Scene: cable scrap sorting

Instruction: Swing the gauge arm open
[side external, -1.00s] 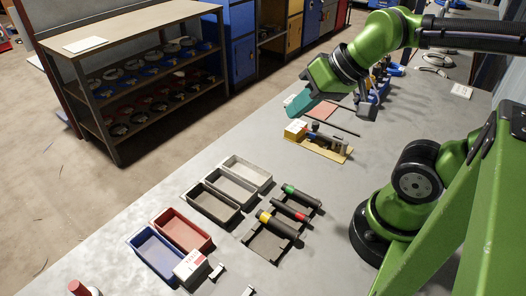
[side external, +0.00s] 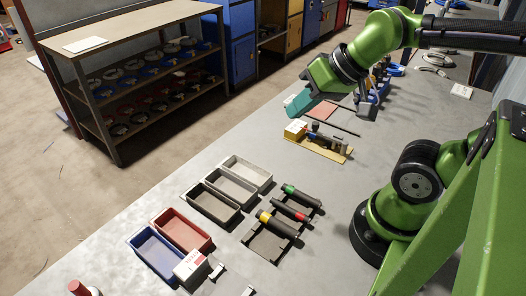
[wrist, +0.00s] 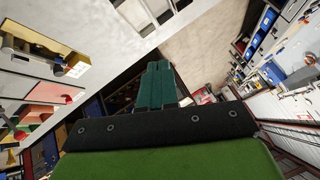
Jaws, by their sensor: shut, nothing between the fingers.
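My gripper (side external: 298,103) has teal fingers and is above the bench, up and left of a small wooden board. The fingers are together and empty in the wrist view (wrist: 158,86). The wooden board (side external: 330,153) carries a yellow and white block (side external: 295,130) and several small dark and grey upright pieces. A thin dark rod (side external: 338,127) lies behind it. This board may be the gauge fixture, but I cannot tell which piece is the gauge arm or how it stands.
Grey trays (side external: 232,186), a red tray (side external: 182,231) and a blue tray (side external: 155,255) stand nearer the camera. A dark rack (side external: 265,243) holds black cylinders with green, red and yellow bands. A white box (side external: 190,267) is beside the blue tray. Bench between board and trays is clear.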

